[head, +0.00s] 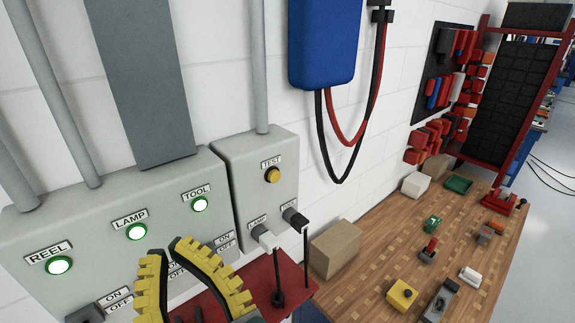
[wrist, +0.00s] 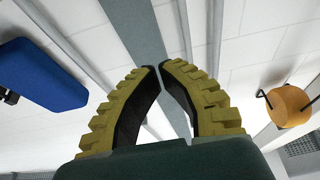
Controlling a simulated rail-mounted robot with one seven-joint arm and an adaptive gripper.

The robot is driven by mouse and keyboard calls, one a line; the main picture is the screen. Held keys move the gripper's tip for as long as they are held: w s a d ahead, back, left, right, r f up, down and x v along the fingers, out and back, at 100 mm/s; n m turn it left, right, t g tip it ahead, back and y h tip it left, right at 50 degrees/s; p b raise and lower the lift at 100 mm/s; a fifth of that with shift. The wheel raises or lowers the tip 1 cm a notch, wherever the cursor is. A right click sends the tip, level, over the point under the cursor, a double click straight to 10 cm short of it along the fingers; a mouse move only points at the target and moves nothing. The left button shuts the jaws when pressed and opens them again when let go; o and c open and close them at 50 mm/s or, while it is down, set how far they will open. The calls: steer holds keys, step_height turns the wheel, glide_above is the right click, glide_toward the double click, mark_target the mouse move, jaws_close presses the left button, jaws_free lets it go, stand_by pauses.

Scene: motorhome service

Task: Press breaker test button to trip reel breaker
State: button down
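The TEST button (head: 272,175) is a round amber knob under a TEST label on the smaller grey wall box (head: 230,160). The REEL lamp (head: 59,266) on the larger grey panel (head: 75,215) glows green. Part of a dark switch (head: 86,315) shows below it beside an ON/OFF label. My gripper (head: 170,248), with yellow ribbed fingers, is in front of the larger panel, left of and below the TEST button and apart from it. In the wrist view my gripper (wrist: 159,68) has its fingertips almost together, with nothing between them. The TEST button cannot be made out there.
The LAMP light (head: 136,231) and TOOL light (head: 200,204) also glow green. A blue wall box (head: 322,40) hangs cables at the right. A workbench (head: 385,235) carries a cardboard box (head: 335,249) and small parts.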

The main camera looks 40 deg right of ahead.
mark_target(274, 177)
steer(key=w+d+f+n+g+h+b, duration=0.1)
steer(key=w+d+f+g+h, duration=0.1)
steer(key=d, duration=0.8)
steer(key=w+d+f+n+g+h+b, duration=0.1)
steer(key=w+d+f+g+h, duration=0.2)
steer(key=d+f, duration=0.4)
steer(key=w+d+f+g+h+b, duration=0.2)
steer(key=w+d+f+h, duration=0.2)
steer(key=d, duration=0.9)
steer(key=shift+w+f+n+g+h, duration=0.15)
steer(key=shift+f+n+g+h, duration=0.2)
steer(key=shift+f+h, duration=0.5)
steer(key=shift+w+r, duration=0.1)
steer(key=shift+w, duration=0.05)
steer(key=w+b, duration=0.3)
steer(key=w, duration=0.5)
steer(key=shift+w+b, duration=0.3)
steer(key=shift+b, duration=0.1)
steer(key=shift+w+d, duration=0.1)
steer(key=shift+w, duration=0.3)
